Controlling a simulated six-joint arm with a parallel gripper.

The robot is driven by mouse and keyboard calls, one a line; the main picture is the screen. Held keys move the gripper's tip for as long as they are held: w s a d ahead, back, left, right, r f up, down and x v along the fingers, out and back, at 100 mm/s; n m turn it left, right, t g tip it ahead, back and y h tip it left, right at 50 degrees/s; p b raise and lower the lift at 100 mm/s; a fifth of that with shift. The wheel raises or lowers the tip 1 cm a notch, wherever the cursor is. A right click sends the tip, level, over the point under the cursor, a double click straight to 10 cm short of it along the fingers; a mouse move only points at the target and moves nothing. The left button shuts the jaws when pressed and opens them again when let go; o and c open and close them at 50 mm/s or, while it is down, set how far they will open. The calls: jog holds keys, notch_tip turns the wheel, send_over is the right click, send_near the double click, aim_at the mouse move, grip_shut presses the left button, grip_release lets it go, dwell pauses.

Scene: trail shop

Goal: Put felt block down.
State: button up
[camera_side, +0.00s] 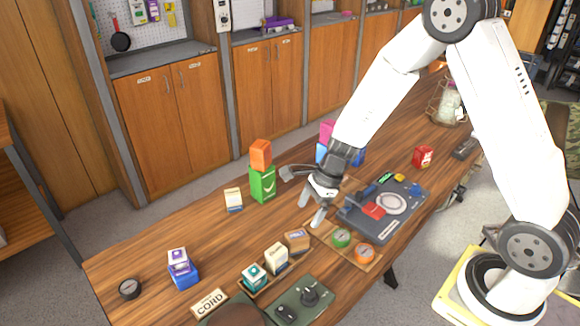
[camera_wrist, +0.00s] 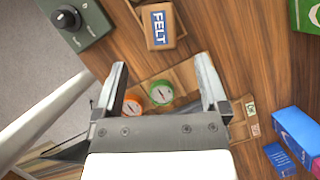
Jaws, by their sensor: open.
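My gripper (camera_side: 311,209) is open, above the table just behind and right of the block in the side view. In the wrist view my gripper (camera_wrist: 160,70) has its fingers spread, with nothing held between them and a gap to the block.
A wooden tray (camera_side: 325,232) holds a green compass (camera_side: 341,238) and an orange compass (camera_side: 364,253) beside the block. A grey board (camera_side: 385,228) lies to the right. An orange block (camera_side: 260,154) tops a green box (camera_side: 263,184) behind.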

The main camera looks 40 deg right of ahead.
jog(key=shift+s+d+r, duration=0.1)
jog(key=shift+d+r, duration=0.15)
jog(key=shift+r, duration=0.4)
jog(key=shift+s, duration=0.1)
jog(key=s+r+n+h, duration=0.2)
jog(key=s+n, duration=0.4)
jog(key=n, duration=0.5)
jog(key=s+r+n+h, duration=0.2)
jog(key=s+r+n, duration=0.3)
jog(key=n, duration=0.6)
jog(key=shift+s+d+n+t, duration=0.3)
jog(key=shift+s+d+t, duration=0.05)
jog(key=shift+d+t, duration=0.05)
